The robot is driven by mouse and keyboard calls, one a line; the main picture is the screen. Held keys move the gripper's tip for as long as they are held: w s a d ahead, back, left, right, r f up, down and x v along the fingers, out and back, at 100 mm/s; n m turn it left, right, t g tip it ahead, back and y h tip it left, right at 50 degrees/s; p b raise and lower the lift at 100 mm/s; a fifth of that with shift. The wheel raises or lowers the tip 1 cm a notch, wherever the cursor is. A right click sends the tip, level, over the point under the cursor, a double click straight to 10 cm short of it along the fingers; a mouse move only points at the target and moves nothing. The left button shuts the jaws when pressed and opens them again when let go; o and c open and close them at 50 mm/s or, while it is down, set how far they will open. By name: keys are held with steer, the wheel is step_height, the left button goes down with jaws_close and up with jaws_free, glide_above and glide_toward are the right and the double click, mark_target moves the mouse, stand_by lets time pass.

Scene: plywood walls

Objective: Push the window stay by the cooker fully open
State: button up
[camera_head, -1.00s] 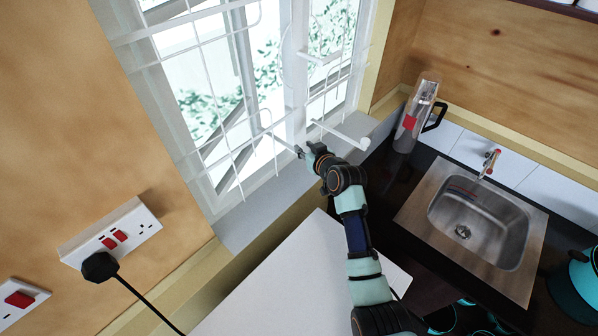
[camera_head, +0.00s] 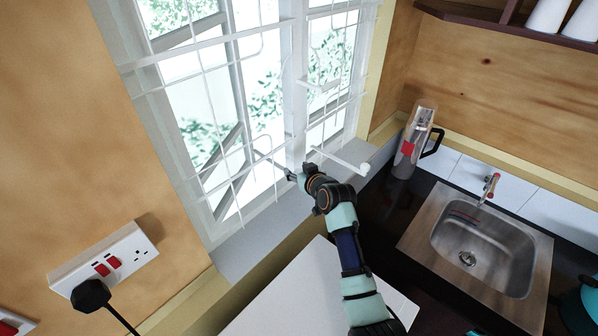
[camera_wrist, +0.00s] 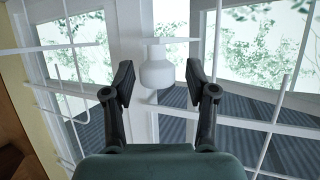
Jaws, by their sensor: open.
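The window (camera_head: 298,60) has white frames, and its left sash (camera_head: 235,140) stands ajar. A thin white bar (camera_head: 268,158), which looks like the stay, runs from that sash towards my gripper (camera_head: 291,176). A thicker white bar (camera_head: 340,160) with a round knob juts out to the right of my gripper. In the wrist view my gripper (camera_wrist: 166,85) is open, its two dark fingers apart. A white knob-like piece (camera_wrist: 157,74) shows between and beyond them. I cannot tell which bar it belongs to, or whether a finger touches anything.
White grille wires (camera_head: 205,95) cross the window close to my gripper. A white surface (camera_head: 280,295) lies below my arm. Sockets (camera_head: 103,258) are on the left wall.

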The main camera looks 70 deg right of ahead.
steer(key=v, duration=0.7)
steer(key=shift+s, duration=0.2)
steer(key=shift+a, duration=0.15)
steer(key=w+a+r+n+t+y+p, duration=0.15)
steer(key=w+a, duration=0.25)
steer(key=a, duration=0.4)
steer(key=w+a+r+n+y+p, duration=0.15)
steer(key=w+a, duration=0.25)
steer(key=a, duration=0.5)
steer(key=w+a+r+n+t+y+p, duration=0.15)
steer(key=w+a, duration=0.25)
steer(key=a, duration=0.4)
steer(key=s+a+r+n+y+p, duration=0.1)
steer(key=a+r, duration=0.1)
steer(key=a, duration=0.8)
steer(key=s+a+r+n+y+p, duration=0.1)
steer(key=s+a+r+n+y, duration=0.1)
steer(key=a, duration=0.7)
steer(key=s+a+r+n+y+p, duration=0.1)
steer(key=a+r, duration=0.3)
steer(key=a, duration=0.6)
steer(key=shift+s+a+y+p, duration=0.35)
steer(key=shift+s+y+p, duration=0.1)
steer(key=shift+s, duration=0.05)
